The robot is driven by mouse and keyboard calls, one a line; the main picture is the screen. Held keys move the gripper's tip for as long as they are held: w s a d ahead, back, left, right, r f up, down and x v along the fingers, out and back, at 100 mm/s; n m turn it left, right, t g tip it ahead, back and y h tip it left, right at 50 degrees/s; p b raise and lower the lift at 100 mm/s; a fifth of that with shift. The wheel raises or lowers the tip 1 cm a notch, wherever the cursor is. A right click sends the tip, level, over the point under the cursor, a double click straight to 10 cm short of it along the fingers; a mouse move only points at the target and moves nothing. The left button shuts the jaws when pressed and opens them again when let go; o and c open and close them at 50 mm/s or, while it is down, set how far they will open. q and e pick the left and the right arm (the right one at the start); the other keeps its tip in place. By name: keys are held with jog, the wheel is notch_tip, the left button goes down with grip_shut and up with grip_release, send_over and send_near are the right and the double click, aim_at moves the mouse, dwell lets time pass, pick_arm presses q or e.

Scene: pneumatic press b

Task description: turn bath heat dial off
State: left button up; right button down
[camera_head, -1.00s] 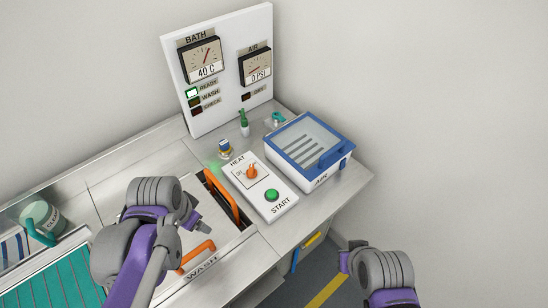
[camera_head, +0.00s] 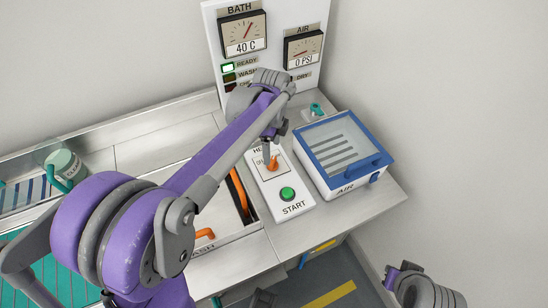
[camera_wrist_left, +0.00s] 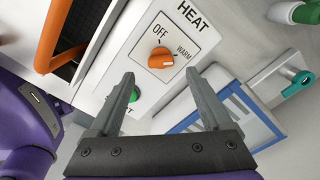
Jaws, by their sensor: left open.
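The bath heat dial is an orange knob (camera_head: 273,163) on a white panel (camera_head: 268,192), beside a green START button (camera_head: 287,194). In the left wrist view the knob (camera_wrist_left: 160,58) sits between the OFF and WARM labels, its ridge pointing right toward WARM. My left gripper (camera_head: 270,146) is over the panel at the knob, partly covering the HEAT label. In the left wrist view my left gripper (camera_wrist_left: 160,82) is open and empty, the knob lying ahead, between and just beyond its fingertips.
A blue-rimmed AIR box (camera_head: 345,152) stands right of the panel. The wash basin with orange handles (camera_head: 205,233) is to the left. The gauge board (camera_head: 267,50) stands behind, reading 40 C with READY lit green.

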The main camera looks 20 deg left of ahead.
aim_at(272, 160)
pick_arm(q)
jog(key=shift+f, duration=2.8)
grip_shut()
